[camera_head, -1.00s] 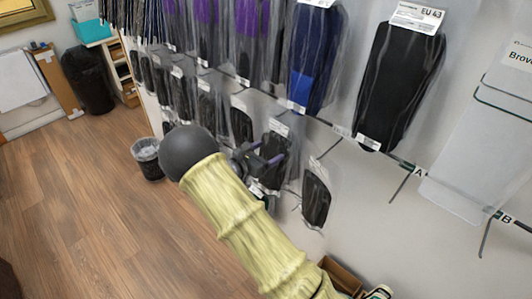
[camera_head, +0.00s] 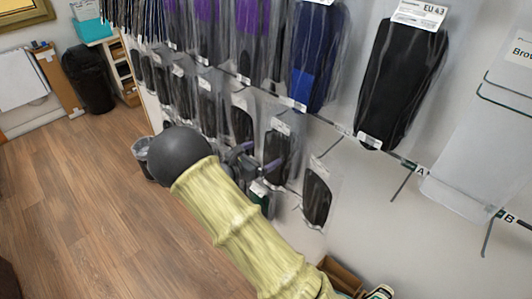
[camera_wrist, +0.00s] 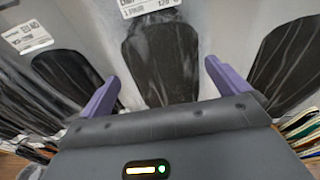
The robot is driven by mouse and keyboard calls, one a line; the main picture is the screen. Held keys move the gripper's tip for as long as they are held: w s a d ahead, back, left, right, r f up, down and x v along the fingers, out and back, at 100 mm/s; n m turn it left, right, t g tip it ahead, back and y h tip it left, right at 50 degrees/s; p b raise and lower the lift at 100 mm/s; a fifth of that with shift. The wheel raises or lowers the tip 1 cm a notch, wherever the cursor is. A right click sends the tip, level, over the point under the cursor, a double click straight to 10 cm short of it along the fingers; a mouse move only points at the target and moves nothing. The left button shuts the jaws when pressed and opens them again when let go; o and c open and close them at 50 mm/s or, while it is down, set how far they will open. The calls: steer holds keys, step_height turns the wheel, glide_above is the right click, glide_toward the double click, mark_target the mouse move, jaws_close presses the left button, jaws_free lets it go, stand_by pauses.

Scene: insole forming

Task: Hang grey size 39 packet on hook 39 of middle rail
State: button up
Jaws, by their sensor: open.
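My gripper (camera_head: 256,160) is open beside the row of hanging packets, its purple fingers pointing at the wall. In the wrist view, the open gripper (camera_wrist: 162,78) has a clear packet with a dark grey insole (camera_wrist: 160,62) in front of and between its fingers, and no grip on it shows. In the head view, a dark packet (camera_head: 278,150) hangs just beyond the fingers. Its size print is too small to read, so I cannot tell which packet is size 39. The hook numbers are also unreadable, and my arm hides part of the lower packets.
Another dark packet (camera_head: 317,196) hangs to the right, with bare wall beyond it. A large black EU 43 packet (camera_head: 402,75) hangs above. Neighbouring packets (camera_wrist: 62,78) crowd the left side in the wrist view. A cardboard box (camera_head: 343,275) stands low at the right.

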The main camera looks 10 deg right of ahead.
steer(key=b+v, duration=0.2)
steer(key=v, duration=1.2)
steer(key=shift+f, duration=0.1)
steer(key=s+d+f+m+g+y+p, duration=0.1)
steer(key=s+d+f+m+g+y, duration=0.1)
steer(key=s+d+m+g+y, duration=0.55)
steer(key=s+d+r+m+y, duration=0.2)
steer(key=s+m, duration=0.3)
steer(key=m, duration=0.3)
steer(key=s+d+r+m+t+y+p, duration=0.1)
steer(key=s+d+r+m+y, duration=0.2)
steer(key=s+m, duration=0.3)
steer(key=shift+s+d+r+m+y+p, duration=0.2)
steer(key=shift+s+d+m+y+p, duration=0.25)
steer(key=shift+m, duration=1.2)
steer(key=shift+w+d, duration=0.1)
steer(key=shift+w, duration=0.05)
